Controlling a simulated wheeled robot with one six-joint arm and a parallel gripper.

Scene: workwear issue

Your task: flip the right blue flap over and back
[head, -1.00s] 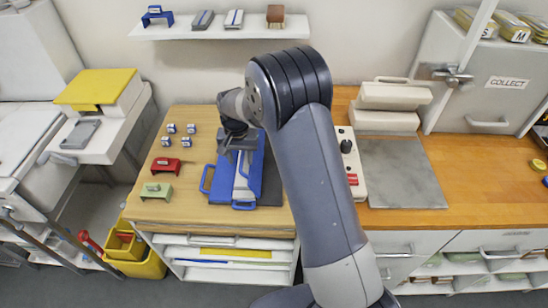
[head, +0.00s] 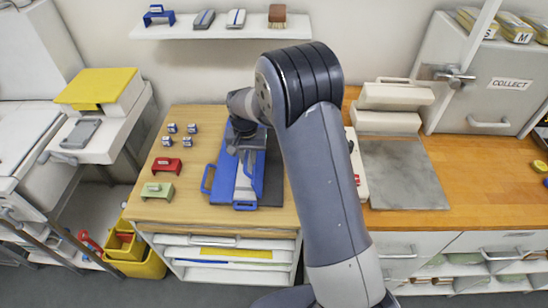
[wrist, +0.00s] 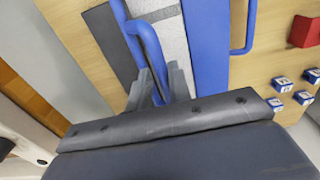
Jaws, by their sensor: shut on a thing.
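The blue folding piece lies on a dark mat (head: 272,185) on the wooden bench. Its left blue flap (head: 224,172) is flat, with a loop handle (head: 206,178) out to the left; this flap (wrist: 207,50) also shows in the wrist view. A pale strip (head: 244,183) lies in the middle. The right blue flap (head: 259,165) is beside it, partly behind my arm; its tilt I cannot tell. My gripper (head: 243,158) is above the piece. In the wrist view my gripper (wrist: 158,85) is shut on a blue loop handle (wrist: 143,35).
Red (head: 166,166) and green (head: 157,191) pieces and several small blocks (head: 190,142) stand left on the bench. A control box (head: 356,165) and a grey plate (head: 400,175) are to the right. A shelf (head: 207,32) is above.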

